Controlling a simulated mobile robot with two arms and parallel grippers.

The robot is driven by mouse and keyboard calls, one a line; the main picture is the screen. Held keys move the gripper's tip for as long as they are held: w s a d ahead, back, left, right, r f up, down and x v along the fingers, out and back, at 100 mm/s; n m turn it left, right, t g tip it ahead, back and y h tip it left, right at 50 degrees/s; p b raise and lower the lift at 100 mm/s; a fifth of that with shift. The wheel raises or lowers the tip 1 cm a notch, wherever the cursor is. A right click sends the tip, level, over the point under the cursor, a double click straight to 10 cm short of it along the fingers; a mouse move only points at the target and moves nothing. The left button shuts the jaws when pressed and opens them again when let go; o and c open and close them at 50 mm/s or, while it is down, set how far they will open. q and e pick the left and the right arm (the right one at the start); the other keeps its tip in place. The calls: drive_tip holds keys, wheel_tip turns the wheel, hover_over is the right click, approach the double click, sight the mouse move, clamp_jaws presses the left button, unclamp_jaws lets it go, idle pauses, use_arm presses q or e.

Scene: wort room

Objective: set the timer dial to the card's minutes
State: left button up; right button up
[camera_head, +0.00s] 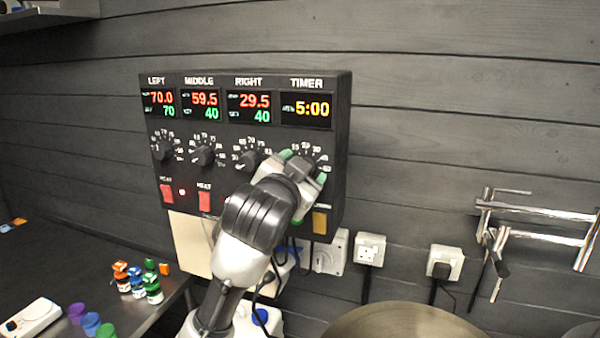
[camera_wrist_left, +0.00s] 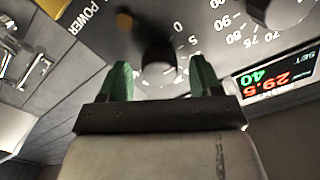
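The black control panel (camera_head: 245,140) hangs on the wall with LEFT, MIDDLE, RIGHT and TIMER columns. The timer display (camera_head: 306,108) reads 5:00. My left gripper (camera_head: 303,167) is in front of the timer dial, which it mostly hides in the head view. In the left wrist view the dark timer dial (camera_wrist_left: 157,48) lies just beyond and between the green fingertips (camera_wrist_left: 160,78). The fingers are apart, with a gap on each side of the dial. No card with readable minutes shows. My right gripper is not in view.
The right dial (camera_head: 249,161) is close left of my gripper, and a yellow power switch (camera_head: 320,222) is below it. A plain beige sheet (camera_head: 190,243) is under the panel, partly hidden by my arm. Small bottles (camera_head: 137,280) stand on the counter at left. Metal taps (camera_head: 530,215) are at right.

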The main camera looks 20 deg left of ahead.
use_arm(q)
drive_tip(key=shift+s+f, duration=0.1)
drive_tip(key=s+b, duration=0.4)
drive_tip(key=s, duration=0.6)
drive_tip(key=shift+s+a, duration=0.2)
drive_tip(key=shift+s, duration=0.1)
